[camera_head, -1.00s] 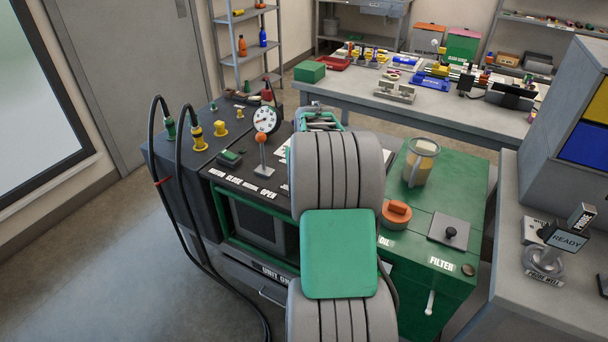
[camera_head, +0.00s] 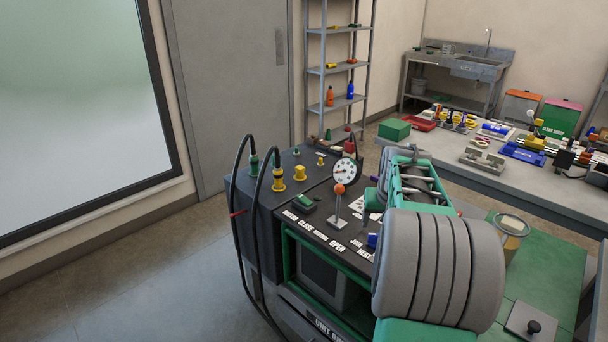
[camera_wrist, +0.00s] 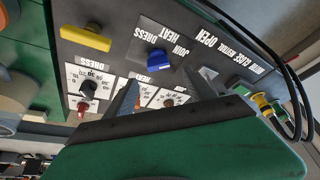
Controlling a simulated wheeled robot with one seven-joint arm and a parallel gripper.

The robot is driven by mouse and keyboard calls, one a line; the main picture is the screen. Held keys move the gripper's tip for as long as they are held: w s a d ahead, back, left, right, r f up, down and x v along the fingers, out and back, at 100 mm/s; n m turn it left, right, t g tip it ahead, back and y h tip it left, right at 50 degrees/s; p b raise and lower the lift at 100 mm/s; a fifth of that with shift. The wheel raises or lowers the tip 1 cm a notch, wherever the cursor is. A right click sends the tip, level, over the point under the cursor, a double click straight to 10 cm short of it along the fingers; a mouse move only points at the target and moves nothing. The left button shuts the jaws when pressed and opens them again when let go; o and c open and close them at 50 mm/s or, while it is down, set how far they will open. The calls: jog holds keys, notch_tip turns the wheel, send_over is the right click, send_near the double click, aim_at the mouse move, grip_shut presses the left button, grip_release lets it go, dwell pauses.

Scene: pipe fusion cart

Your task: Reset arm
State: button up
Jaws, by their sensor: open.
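My gripper (camera_wrist: 165,95) is open in the wrist view, its two grey fingers apart with nothing seen held between them. It hangs over the cart's dark control panel (camera_wrist: 112,50), with a blue knob (camera_wrist: 160,62) and a yellow handle (camera_wrist: 86,48) beyond the fingers. In the head view my bulky grey and green arm stands over the right side of the cart (camera_head: 262,222). The fingertips cannot be made out there, and the arm hides part of the panel and the cart's green right section (camera_head: 540,265).
A lever with an orange ball (camera_head: 339,190) and a round gauge (camera_head: 345,172) rise close left of my arm. Black hoses (camera_head: 240,200) loop over the cart's left side. A jar (camera_head: 509,240) stands right of the arm. A bench (camera_head: 480,160) lies behind. Floor at left is clear.

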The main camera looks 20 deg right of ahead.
jog(key=s+a+r+n+y+p, duration=0.1)
jog(key=s+a+r+n+p, duration=0.15)
jog(key=a, duration=0.95)
jog(key=s+a+r+n+p, duration=0.1)
jog(key=s+a+r+p, duration=0.15)
jog(key=a, duration=0.85)
jog(key=s+a+f+n+y, duration=0.1)
jog(key=s+a+n, duration=0.2)
jog(key=s+a, duration=0.6)
jog(key=shift+s+a+f+g+p, duration=0.15)
jog(key=shift+s+a+g+p, duration=0.25)
jog(key=shift+a, duration=0.6)
